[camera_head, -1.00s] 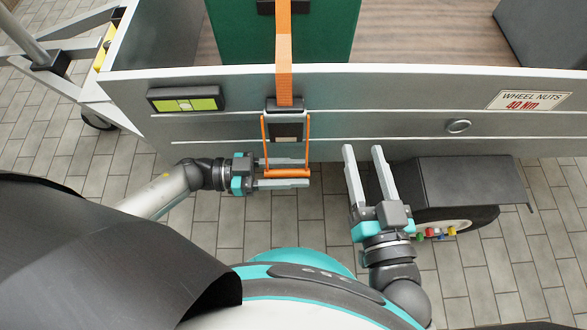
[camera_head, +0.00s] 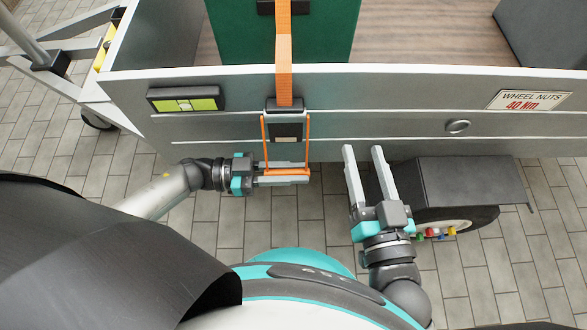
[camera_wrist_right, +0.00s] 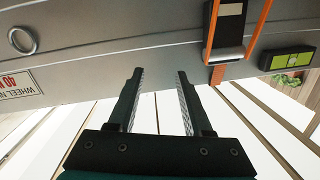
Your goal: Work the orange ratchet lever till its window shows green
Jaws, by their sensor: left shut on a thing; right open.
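The orange ratchet lever (camera_head: 264,140) is a U-shaped frame hanging down from the dark ratchet body (camera_head: 286,116) on the trailer's side wall. In the right wrist view one leg of the lever (camera_wrist_right: 258,30) shows at the top. My left gripper (camera_head: 300,172) reaches in from the left and is shut on the lever's lower crossbar, partly hiding it.
An orange strap (camera_head: 285,60) runs up from the ratchet over a green box (camera_head: 235,30) in the trailer bed. A ring (camera_head: 458,126) and a wheel-nuts label (camera_head: 528,100) are on the side wall. A black fender (camera_head: 465,180) lies right of my right gripper.

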